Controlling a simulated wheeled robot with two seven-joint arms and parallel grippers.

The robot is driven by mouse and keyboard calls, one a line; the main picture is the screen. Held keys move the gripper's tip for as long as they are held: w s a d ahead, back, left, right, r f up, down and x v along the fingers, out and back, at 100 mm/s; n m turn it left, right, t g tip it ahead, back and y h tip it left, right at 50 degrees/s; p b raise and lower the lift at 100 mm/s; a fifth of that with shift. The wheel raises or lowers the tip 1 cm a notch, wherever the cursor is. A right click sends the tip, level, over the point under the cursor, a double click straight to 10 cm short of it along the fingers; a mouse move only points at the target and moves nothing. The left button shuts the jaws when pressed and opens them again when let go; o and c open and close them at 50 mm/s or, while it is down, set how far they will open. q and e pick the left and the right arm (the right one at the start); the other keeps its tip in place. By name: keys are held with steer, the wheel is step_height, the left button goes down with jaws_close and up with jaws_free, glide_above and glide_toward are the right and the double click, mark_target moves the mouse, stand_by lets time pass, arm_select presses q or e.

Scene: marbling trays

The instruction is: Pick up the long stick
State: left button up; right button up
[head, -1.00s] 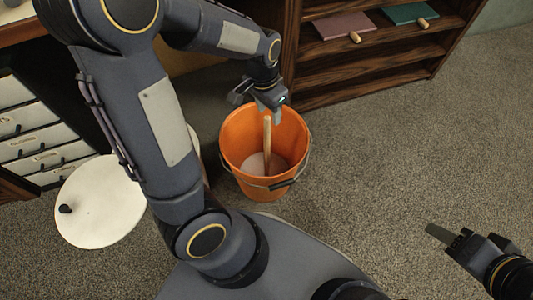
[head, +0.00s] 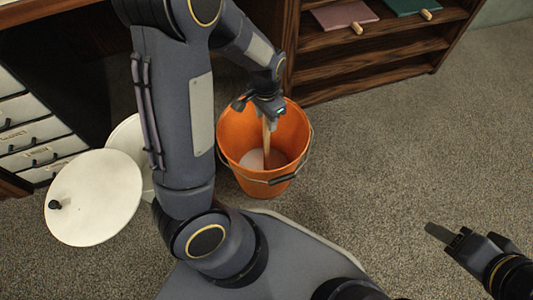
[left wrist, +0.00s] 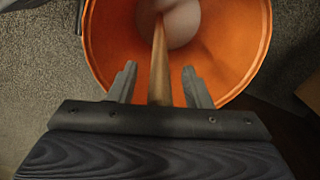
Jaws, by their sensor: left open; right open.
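The long stick (head: 267,143) is a pale wooden rod standing in an orange bucket (head: 232,128), its lower end in pinkish-white contents. My left gripper (head: 268,118) is over the bucket at the stick's upper end. In the left wrist view the stick (left wrist: 159,65) runs between the two open fingers of my left gripper (left wrist: 160,85), with gaps on both sides. The stick's top is hidden by the gripper. My right gripper (head: 441,234) is over the carpet at the lower right, away from the stick; it is open and empty.
A round white lid (head: 95,205) with a black knob is left of the bucket. A dark wooden shelf (head: 365,63) with a pink board (head: 343,15) and a green board (head: 405,5) stands behind. White drawers (head: 35,130) are at the left. Carpet right of the bucket is clear.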

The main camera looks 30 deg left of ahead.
arm_select(q)
steer(key=shift+r, duration=0.1)
jaws_close()
